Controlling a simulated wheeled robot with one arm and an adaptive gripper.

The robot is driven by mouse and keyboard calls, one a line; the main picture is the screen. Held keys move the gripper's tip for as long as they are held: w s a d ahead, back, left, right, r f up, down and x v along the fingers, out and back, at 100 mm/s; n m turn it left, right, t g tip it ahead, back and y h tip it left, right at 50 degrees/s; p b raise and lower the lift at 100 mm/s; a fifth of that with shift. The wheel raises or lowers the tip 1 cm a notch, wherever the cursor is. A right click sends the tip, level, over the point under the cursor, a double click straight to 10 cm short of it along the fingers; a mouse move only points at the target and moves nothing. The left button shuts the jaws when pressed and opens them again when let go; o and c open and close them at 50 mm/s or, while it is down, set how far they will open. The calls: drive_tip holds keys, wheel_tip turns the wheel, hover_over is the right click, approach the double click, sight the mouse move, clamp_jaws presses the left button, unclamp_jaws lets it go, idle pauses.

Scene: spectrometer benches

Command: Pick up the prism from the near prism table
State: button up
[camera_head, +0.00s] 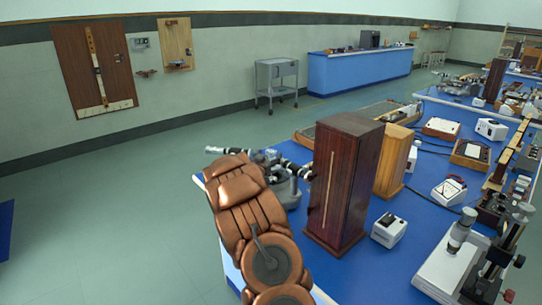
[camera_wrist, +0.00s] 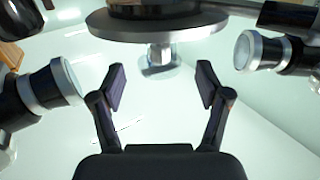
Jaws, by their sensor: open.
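In the wrist view my gripper (camera_wrist: 161,86) is open, with its two dark fingers apart and nothing held between them. In the head view the spectrometer (camera_head: 287,180) stands at the near bench's left end, partly hidden by my arm. The prism and my fingers cannot be made out there.
A tall dark wooden box (camera_head: 345,180) stands close right of the spectrometer, with a lighter wooden box (camera_head: 393,160) behind it. A small white device (camera_head: 388,230) and a microscope-like instrument (camera_head: 470,255) lie further right. Open floor (camera_head: 130,215) is on the left.

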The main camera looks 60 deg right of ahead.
sight(269, 154)
drive_tip(key=shift+p+x, duration=0.4)
drive_tip(key=shift+x, duration=1.15)
drive_tip(key=shift+r, duration=0.1)
drive_tip(key=c, duration=1.3)
drive_tip(key=shift+o, duration=0.2)
